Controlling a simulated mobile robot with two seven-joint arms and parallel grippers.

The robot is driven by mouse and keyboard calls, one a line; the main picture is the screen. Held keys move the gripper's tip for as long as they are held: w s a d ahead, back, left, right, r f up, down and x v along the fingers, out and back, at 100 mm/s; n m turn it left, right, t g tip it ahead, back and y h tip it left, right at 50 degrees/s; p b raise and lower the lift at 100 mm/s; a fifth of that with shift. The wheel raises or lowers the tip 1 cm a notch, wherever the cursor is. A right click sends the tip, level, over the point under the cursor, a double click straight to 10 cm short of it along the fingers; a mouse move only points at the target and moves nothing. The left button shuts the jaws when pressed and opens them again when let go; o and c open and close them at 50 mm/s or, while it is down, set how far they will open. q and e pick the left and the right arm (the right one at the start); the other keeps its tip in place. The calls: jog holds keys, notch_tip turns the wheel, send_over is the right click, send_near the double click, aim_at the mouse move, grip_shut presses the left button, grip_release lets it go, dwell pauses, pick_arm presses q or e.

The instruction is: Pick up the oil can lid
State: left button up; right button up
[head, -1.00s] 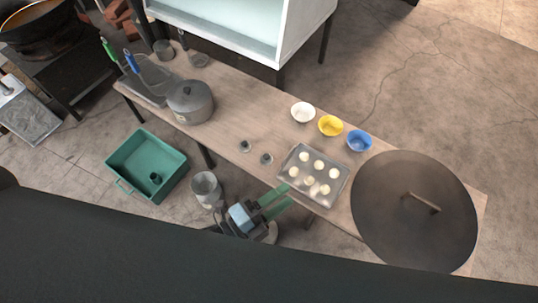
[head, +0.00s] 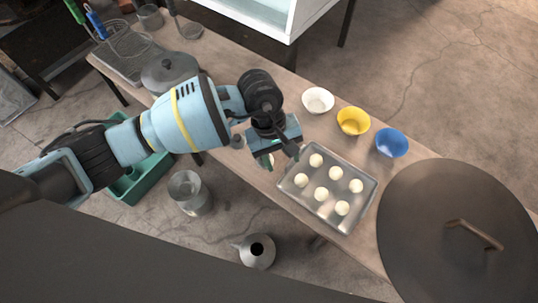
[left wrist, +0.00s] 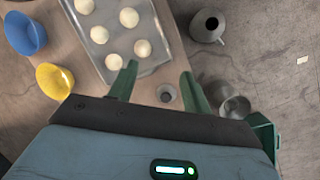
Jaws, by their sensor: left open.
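A small dark round lid-like piece (left wrist: 166,93) lies on the table between my left fingers in the left wrist view. Another small dark piece (head: 238,141) shows beside my arm in the head view. I cannot tell which is the oil can lid. My left gripper (head: 275,155) is over the table, just left of the dough tray; its green fingers (left wrist: 159,72) are open with nothing held. A grey spouted can with an open top (head: 257,252), likely the oil can, stands on the floor; it also shows in the left wrist view (left wrist: 207,27). My right gripper is not in view.
A metal tray (head: 357,213) of dough balls is beside the gripper. White (head: 318,100), yellow (head: 353,121) and blue (head: 391,142) bowls stand behind it. A large dark lid (head: 450,215) covers the table's right end. A grey pot (head: 168,73) is at left; a metal container (head: 187,192) stands on the floor.

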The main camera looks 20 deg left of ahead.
pick_arm(q)
jog(key=w+a+f+y+b, duration=0.1)
jog(key=w, duration=0.1)
jog(key=w+a+f+m+y+b, duration=0.1)
jog(key=w+a+f, duration=0.1)
jog(key=w+a+f+t+y+b, duration=0.1)
jog(key=w+a+b, duration=0.1)
jog(key=shift+w+a+f+m, duration=0.2)
jog(key=shift+f+m, duration=0.1)
jog(key=shift+f, duration=0.1)
jog(key=shift+w+a, duration=0.15)
jog(key=shift+w, duration=0.05)
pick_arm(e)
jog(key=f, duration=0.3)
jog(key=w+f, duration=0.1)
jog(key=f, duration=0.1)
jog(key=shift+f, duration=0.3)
